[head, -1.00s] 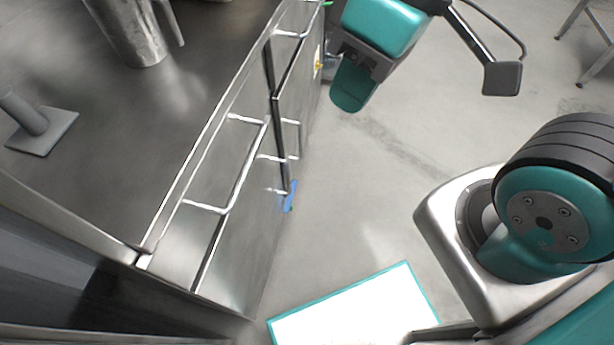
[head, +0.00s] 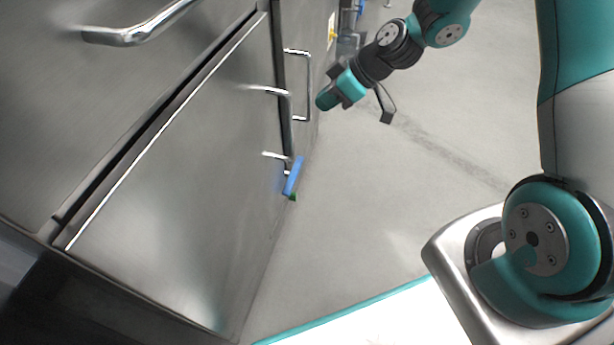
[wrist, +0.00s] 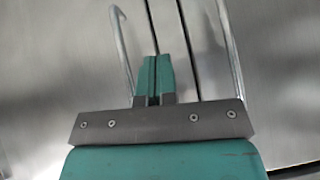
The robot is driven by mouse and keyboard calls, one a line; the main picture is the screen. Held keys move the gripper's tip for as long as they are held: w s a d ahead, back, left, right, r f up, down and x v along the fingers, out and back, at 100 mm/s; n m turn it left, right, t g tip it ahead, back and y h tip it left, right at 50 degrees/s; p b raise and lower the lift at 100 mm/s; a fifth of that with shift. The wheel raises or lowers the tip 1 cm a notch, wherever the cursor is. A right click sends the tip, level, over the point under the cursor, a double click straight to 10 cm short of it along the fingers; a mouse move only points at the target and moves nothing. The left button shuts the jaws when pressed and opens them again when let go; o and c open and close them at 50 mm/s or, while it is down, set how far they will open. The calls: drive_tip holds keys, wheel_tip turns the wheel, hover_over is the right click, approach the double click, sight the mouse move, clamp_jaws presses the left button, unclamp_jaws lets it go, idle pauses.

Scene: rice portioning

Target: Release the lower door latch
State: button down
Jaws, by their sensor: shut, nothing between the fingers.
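A blue lever latch (head: 293,177) with a green lower end sits low on the steel cabinet front, beside the seam between two doors. My gripper (head: 326,102) is in front of the cabinet, above and to the right of the blue lever, apart from it. In the wrist view my teal fingers (wrist: 153,80) are together with nothing between them. They point toward the dark seams between the steel doors. The blue lever does not show in the wrist view.
A bar handle (head: 286,120) on the near door and another (head: 305,85) on the farther door stick out close to my gripper. A drawer handle (head: 140,32) is at upper left. The grey floor (head: 400,190) is clear. A teal-edged white panel (head: 370,320) lies at the bottom.

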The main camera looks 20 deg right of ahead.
drive_tip(key=w+d+f+t+b, duration=0.1)
drive_tip(key=w+d+f+b, duration=0.1)
drive_tip(key=f, duration=1)
drive_tip(key=shift+w+d+b, duration=0.2)
drive_tip(key=shift+d+b, duration=0.6)
drive_tip(key=shift+d, duration=0.2)
drive_tip(key=b, duration=0.6)
hover_over(299, 157)
drive_tip(key=s+d, duration=0.2)
wheel_tip(299, 157, down, 7)
drive_tip(key=shift+w+f+b, duration=0.15)
drive_tip(key=shift+f+b, duration=0.4)
drive_tip(key=shift+f, duration=0.5)
drive_tip(key=shift+w+f+b, duration=0.1)
drive_tip(key=shift+f+b, duration=0.45)
drive_tip(key=shift+f, duration=0.5)
